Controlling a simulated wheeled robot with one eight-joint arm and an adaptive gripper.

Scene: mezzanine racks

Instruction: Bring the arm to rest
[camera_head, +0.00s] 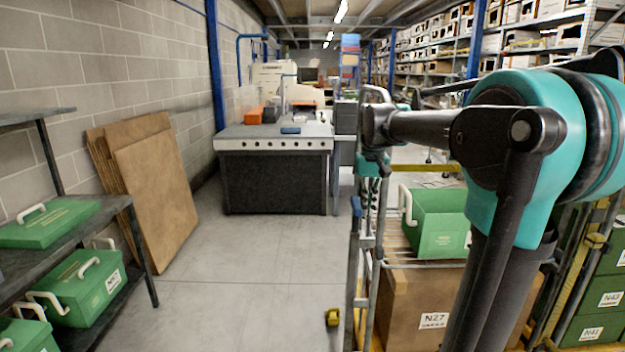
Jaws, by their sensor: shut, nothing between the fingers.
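My arm, black and teal, fills the right side of the head view, bent at a large teal joint. Its forearm reaches left to a dark wrist. My gripper (371,200) hangs below the wrist, small and partly lost against metal posts behind it. It is shut and holds nothing. It shows in front of the cart, left of a green box; I cannot tell its distance from the posts.
A metal cart (362,275) holds a green box (436,222) and a cardboard box (425,305). A workbench (274,143) stands ahead. Cardboard sheets (158,190) lean on the left wall near a shelf (70,226).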

